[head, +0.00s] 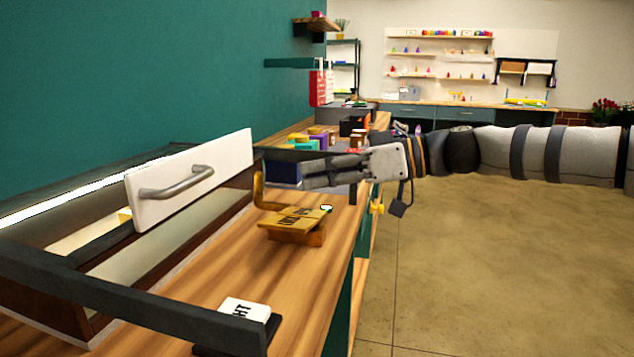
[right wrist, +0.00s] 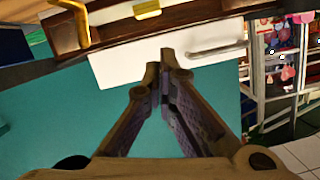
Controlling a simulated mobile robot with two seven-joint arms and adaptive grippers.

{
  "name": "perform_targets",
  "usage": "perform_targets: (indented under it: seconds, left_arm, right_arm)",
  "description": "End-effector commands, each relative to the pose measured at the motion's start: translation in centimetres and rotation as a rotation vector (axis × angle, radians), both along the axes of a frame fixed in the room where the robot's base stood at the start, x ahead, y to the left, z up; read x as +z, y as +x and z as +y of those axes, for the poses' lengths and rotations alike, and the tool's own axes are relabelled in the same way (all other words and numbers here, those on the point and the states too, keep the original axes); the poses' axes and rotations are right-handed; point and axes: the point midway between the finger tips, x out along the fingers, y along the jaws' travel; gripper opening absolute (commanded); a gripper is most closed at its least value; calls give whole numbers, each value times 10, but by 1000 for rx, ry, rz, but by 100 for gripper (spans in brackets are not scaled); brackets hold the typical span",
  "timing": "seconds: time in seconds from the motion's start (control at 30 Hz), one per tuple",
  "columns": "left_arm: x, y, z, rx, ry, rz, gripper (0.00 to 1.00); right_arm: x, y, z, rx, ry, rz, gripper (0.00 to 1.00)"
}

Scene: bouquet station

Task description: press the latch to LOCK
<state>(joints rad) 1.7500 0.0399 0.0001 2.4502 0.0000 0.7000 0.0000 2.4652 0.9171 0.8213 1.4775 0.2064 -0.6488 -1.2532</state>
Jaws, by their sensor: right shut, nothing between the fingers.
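The latch is a brass-coloured rocker block (head: 291,219) with dark lettering on top, on the wooden counter. The lettering is too small to read surely. A bent brass lever (head: 259,190) rises behind its left side; a similar bent brass piece (right wrist: 79,22) shows at the top left of the right wrist view. My right gripper (head: 268,168) reaches in from the right, above and behind the latch and apart from it. In the right wrist view its fingers (right wrist: 166,62) meet at the tips and hold nothing. My left gripper is not in view.
A white panel (head: 230,158) with a silver handle (head: 178,183) stands over the open-topped case at left. A dark rail (head: 130,300) crosses in front. A white-topped, lettered block (head: 245,308) sits at the near counter edge. Coloured boxes (head: 300,144) stand farther back. Open floor lies right.

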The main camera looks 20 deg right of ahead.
Motion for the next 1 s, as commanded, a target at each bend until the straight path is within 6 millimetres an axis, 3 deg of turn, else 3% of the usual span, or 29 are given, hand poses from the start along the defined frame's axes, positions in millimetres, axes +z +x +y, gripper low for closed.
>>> perform_targets:
  seconds: [0.3, 0.6, 1.0]
  left_arm:
    - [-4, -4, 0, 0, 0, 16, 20]
    - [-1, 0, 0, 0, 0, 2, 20]
    - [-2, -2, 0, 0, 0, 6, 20]
  right_arm:
    - [-22, 32, 56, 1, 0, 6, 0]
    - [-52, 23, 58, 0, 0, 0, 0]
    - [-56, 24, 58, -1, -3, -3, 0]
